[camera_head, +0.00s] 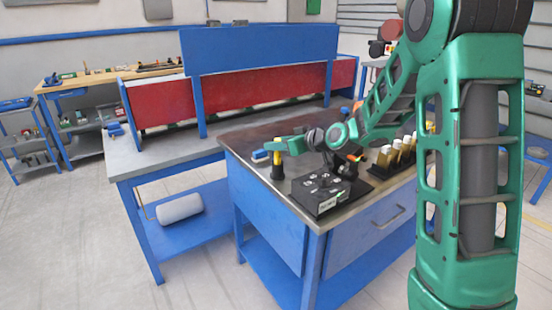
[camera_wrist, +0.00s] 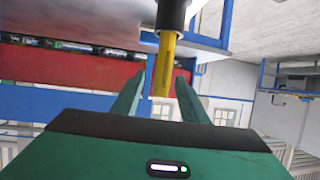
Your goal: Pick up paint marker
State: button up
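A yellow stick-shaped piece, which looks like the paint marker (camera_head: 277,158), stands upright out of a black cylinder (camera_head: 277,172) at the left of the metal-topped workbench. I cannot tell whether the black cylinder is a holder or part of the marker. My gripper (camera_head: 281,146) reaches in from the right, level with the yellow top. In the wrist view the yellow piece (camera_wrist: 165,60) and black cylinder (camera_wrist: 173,14) appear upside down. The free yellow end lies between the two green fingers of my gripper (camera_wrist: 160,76), with gaps on both sides. The gripper is open and holds nothing.
A black box with round parts on top (camera_head: 322,192) sits near the bench's front edge, below my gripper. A black rack of yellowish bottles (camera_head: 395,157) stands to the right. A small blue-and-white item (camera_head: 260,156) lies left of the marker. A blue-red partition (camera_head: 262,50) rises behind.

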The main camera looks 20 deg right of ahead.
jog(key=x, duration=0.4)
jog(key=shift+a+r, duration=0.1)
jog(key=shift+a, duration=0.05)
grip_shut()
jog(key=shift+r, duration=0.15)
jog(key=s+a+r, duration=0.7)
jog(key=s+r, duration=0.1)
jog(key=r, duration=0.2)
jog(key=shift+s+a+r, duration=0.3)
jog(key=shift+s+r, duration=0.05)
